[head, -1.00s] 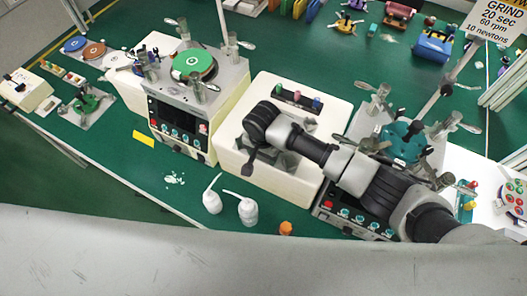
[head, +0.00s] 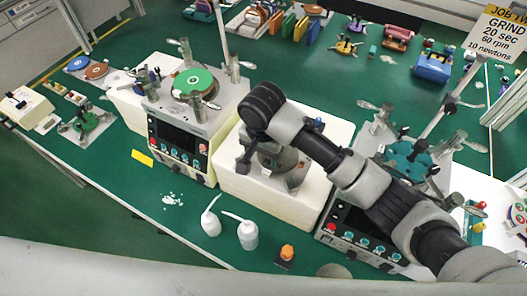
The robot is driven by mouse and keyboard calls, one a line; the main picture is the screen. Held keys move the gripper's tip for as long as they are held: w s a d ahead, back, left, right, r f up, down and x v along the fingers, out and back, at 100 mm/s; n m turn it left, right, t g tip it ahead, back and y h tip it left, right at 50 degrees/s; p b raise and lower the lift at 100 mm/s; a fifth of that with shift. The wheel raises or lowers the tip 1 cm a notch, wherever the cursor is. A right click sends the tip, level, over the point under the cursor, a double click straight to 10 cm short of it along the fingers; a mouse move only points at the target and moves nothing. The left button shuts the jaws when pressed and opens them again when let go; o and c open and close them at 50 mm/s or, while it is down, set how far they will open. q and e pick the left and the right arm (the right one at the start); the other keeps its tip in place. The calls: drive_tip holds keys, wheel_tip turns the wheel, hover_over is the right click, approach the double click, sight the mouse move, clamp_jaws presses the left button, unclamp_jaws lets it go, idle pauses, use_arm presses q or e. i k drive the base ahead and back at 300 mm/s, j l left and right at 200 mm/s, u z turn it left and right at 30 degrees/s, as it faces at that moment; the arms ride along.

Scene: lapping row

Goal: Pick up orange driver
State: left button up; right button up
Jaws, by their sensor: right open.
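My right gripper (head: 244,160) hangs over the left part of the white block-shaped station (head: 262,203) between the two machines. It is open, with nothing visible in it. The arm covers much of the station top and most of the driver rack; one blue handle (head: 318,124) shows beside the arm. No handle that is clearly an orange driver shows on the rack. A small orange-topped object (head: 287,252) on a dark base stands on the green bench in front of the station, apart from the gripper. I cannot tell whether it is the driver. My left gripper is not in view.
Two white squeeze bottles (head: 247,235) stand in front of the station. A machine with a green disc (head: 195,84) is to the left, and one with a teal top (head: 410,155) to the right.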

sight(287, 254)
drive_tip(key=k, duration=1)
